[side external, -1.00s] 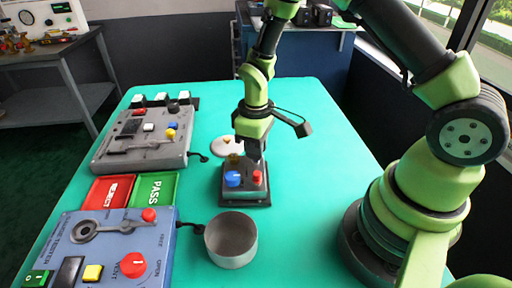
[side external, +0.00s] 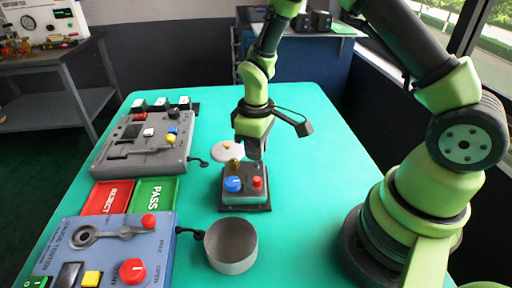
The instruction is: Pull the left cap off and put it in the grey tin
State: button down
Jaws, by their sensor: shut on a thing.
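My gripper (side external: 256,152) points down over the back of a small dark positioner box (side external: 246,198). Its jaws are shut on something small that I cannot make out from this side. On the box's top face are a blue cap (side external: 233,184) at the left and a smaller red cap (side external: 257,183) at the right, both in front of the fingers. A brass fitting (side external: 234,164) stands at the back left of the box, left of the fingers. The grey tin (side external: 231,246), round and open-topped, stands in front of the box and looks empty.
A white round dish (side external: 227,150) lies behind the box. Red REJECT (side external: 108,197) and green PASS (side external: 156,192) trays lie to the left, between a grey control panel (side external: 146,152) and a blue gauge tester (side external: 112,250). The green table is clear right of the box.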

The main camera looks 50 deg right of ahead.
jog(key=shift+r, duration=2)
jog(key=s+a+r+n, duration=0.1)
jog(key=s+a+n, duration=0.1)
jog(key=a+n, duration=0.7)
jog(key=n, duration=1)
send_near(232, 250)
jog(key=shift+f, duration=2.6)
jog(key=c, duration=1.1)
grip_release()
